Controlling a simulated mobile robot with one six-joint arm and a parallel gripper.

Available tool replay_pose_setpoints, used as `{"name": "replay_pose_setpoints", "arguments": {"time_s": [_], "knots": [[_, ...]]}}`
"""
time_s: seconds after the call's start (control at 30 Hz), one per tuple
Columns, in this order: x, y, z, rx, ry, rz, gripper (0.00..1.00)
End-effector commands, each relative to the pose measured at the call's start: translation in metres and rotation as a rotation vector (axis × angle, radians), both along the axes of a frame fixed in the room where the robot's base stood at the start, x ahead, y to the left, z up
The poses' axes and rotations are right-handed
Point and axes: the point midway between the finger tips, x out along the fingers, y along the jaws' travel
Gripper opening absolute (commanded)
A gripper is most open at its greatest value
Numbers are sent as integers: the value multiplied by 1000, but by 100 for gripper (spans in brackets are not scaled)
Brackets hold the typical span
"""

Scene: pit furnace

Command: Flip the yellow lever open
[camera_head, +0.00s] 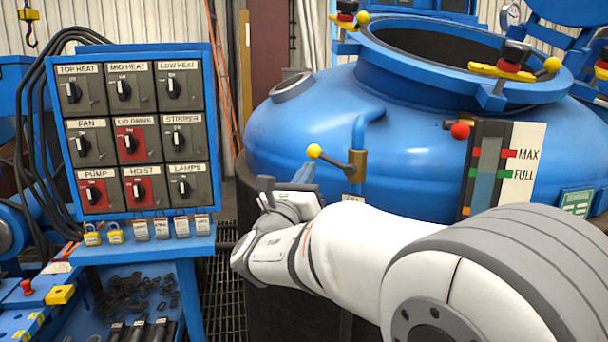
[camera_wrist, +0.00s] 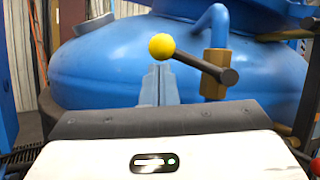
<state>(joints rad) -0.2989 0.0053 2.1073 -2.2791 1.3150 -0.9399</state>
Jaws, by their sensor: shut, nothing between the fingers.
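The yellow lever (camera_head: 314,151) is a dark rod with a yellow ball at its left end. The rod runs down to the right to a brass valve (camera_head: 357,165) under a blue pipe on the big blue vessel. In the wrist view the lever's ball (camera_wrist: 162,46) appears just above my fingertips, and the rod crosses in front of the brass valve (camera_wrist: 214,76). My gripper (camera_wrist: 158,68) is shut and empty, its fingers together. In the head view my gripper (camera_head: 304,172) is just below and left of the ball. I cannot tell whether they touch.
The blue vessel (camera_head: 280,140) fills the space behind the lever. A gauge with a red ball (camera_head: 460,130) stands to the right. A switch panel (camera_head: 136,131) with padlocks below stands at the left. Yellow clamps (camera_head: 505,72) sit on the vessel's rim. Some space is open between panel and vessel.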

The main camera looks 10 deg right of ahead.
Motion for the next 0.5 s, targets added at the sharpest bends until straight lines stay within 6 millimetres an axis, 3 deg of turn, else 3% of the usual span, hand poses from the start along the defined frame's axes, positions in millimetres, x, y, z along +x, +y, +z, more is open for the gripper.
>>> {"name": "replay_pose_setpoints", "arguments": {"time_s": [0.5], "knots": [[0, -4, 7, 69, -61, -3, 0]]}}
